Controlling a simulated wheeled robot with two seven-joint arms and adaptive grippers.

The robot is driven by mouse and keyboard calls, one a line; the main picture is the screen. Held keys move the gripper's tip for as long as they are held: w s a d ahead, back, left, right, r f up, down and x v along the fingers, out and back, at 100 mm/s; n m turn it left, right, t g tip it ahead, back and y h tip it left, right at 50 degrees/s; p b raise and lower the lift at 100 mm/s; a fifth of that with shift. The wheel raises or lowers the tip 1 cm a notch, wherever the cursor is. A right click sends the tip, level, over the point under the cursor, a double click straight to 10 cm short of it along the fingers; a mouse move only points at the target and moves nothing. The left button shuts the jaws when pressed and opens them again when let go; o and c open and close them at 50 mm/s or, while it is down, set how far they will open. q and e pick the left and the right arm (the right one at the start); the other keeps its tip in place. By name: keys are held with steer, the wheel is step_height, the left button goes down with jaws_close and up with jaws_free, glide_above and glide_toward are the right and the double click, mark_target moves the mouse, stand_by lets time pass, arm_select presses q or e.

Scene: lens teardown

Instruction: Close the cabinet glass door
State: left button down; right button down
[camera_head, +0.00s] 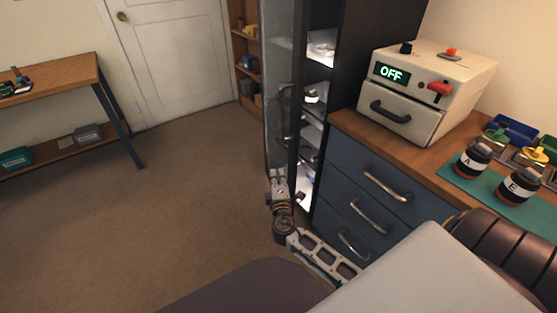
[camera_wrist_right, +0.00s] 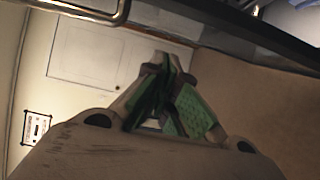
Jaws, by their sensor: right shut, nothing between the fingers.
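The cabinet glass door (camera_head: 278,75) stands open in the head view, its pane seen nearly edge-on and swung out from the dark cabinet (camera_head: 375,40). A metal handle (camera_head: 285,115) runs down the door. Lit shelves inside the cabinet show to the right of the door. My right gripper (camera_head: 278,174) is shut and empty at the lower end of the door; whether it touches the door I cannot tell. In the right wrist view my gripper's green-padded fingers (camera_wrist_right: 172,60) are together, with a dark door edge and a metal bar above them. My left gripper is not in view.
A blue drawer unit (camera_head: 350,190) with a wooden top stands right of the cabinet. It carries a white box reading OFF (camera_head: 430,85) and jars A and E on a green mat (camera_head: 450,174). A wooden bench (camera_head: 60,78) stands at left. The floor (camera_head: 190,190) between is clear.

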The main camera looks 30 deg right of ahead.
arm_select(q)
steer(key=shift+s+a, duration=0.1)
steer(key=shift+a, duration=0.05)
arm_select(e)
steer(key=shift+w, duration=0.1)
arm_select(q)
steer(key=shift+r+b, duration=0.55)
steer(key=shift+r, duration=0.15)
arm_select(e)
steer(key=w+d, duration=0.8)
stand_by(0.6)
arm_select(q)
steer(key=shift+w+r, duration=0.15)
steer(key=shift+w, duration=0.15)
